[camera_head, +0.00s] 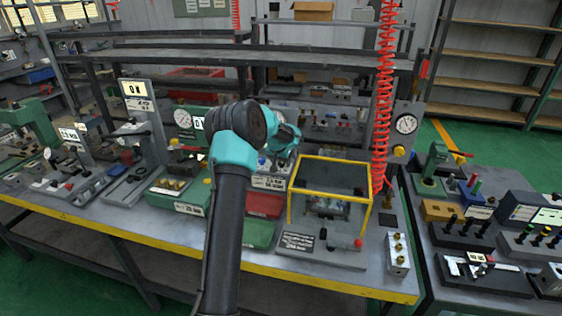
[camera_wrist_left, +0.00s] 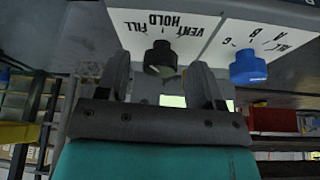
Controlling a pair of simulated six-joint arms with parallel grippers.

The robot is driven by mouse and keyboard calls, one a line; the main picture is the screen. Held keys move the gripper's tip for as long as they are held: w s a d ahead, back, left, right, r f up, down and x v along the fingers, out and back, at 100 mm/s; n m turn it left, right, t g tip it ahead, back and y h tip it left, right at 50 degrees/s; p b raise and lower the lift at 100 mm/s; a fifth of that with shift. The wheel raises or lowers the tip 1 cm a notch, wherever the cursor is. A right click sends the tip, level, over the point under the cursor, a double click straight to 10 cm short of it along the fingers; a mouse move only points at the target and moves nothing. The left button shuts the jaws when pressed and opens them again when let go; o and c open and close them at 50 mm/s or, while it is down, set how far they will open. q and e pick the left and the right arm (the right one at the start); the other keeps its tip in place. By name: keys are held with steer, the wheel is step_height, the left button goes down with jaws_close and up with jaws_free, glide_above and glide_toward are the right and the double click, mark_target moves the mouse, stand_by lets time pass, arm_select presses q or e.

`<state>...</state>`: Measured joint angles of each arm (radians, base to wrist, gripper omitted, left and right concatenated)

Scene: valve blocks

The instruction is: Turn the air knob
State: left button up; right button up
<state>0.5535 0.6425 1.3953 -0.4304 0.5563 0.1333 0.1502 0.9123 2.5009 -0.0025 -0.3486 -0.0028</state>
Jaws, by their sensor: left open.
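My left gripper (camera_wrist_left: 160,66) is open, with one finger on each side of a black knob (camera_wrist_left: 158,56) in the left wrist view. Whether the fingers touch it I cannot tell. The knob's white label reads FILL, HOLD and VENT, and appears upside down. A blue knob (camera_wrist_left: 248,66) on a label with A, B and C is just right of the right finger. In the head view my left arm reaches up over the bench to its turquoise wrist; the fingers and both knobs cannot be made out there. My right gripper is not in view.
A yellow-framed clear box (camera_head: 331,162) stands right of my left wrist. A red coiled hose (camera_head: 384,85) hangs behind it, beside a round gauge (camera_head: 405,124). A green block (camera_head: 181,192) and several other fixtures crowd the bench left of my arm.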

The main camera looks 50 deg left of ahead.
arm_select(q)
steer(key=c, duration=0.9)
steer(key=shift+n, duration=0.4)
steer(key=shift+n+g+y, duration=0.3)
steer(key=shift+n+y, duration=0.1)
steer(key=shift+n, duration=0.6)
steer(key=shift+c, duration=0.2)
steer(key=o, duration=0.9)
steer(key=shift+o, duration=0.2)
